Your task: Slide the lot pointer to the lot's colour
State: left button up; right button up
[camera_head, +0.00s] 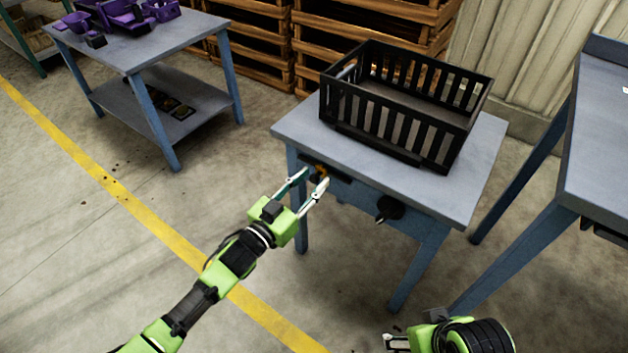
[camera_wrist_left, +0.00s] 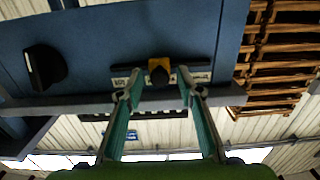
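The lot pointer, an orange and black slider (camera_wrist_left: 159,70), sits on a dark rail (camera_wrist_left: 203,75) on the blue front of the small table. It also shows in the head view (camera_head: 321,171). In the left wrist view (camera_wrist_left: 159,94) the fingertips stand either side of the pointer, with gaps. My right gripper (camera_head: 391,342) is partly in view at the bottom; its opening is unclear.
A black dial (camera_head: 389,208) is on the same table front, right of the rail. A black slatted crate (camera_head: 400,128) stands on the small table (camera_head: 305,128). A second table (camera_head: 600,150) is at the right. Another table (camera_head: 150,45) holds purple bins (camera_head: 120,14). Pallets (camera_head: 370,22) stand behind.

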aim_at(301, 159)
pick_arm(q)
jog(key=shift+x, duration=0.8)
grip_shut()
jog(key=w+a, duration=0.2)
jog(key=a, duration=0.1)
jog(key=w+a, duration=0.1)
jog(key=a, duration=0.1)
jog(key=shift+w+a, duration=0.1)
jog(key=shift+w, duration=0.25)
grip_release()
jog(key=shift+a, duration=0.1)
jog(key=v, duration=1.2)
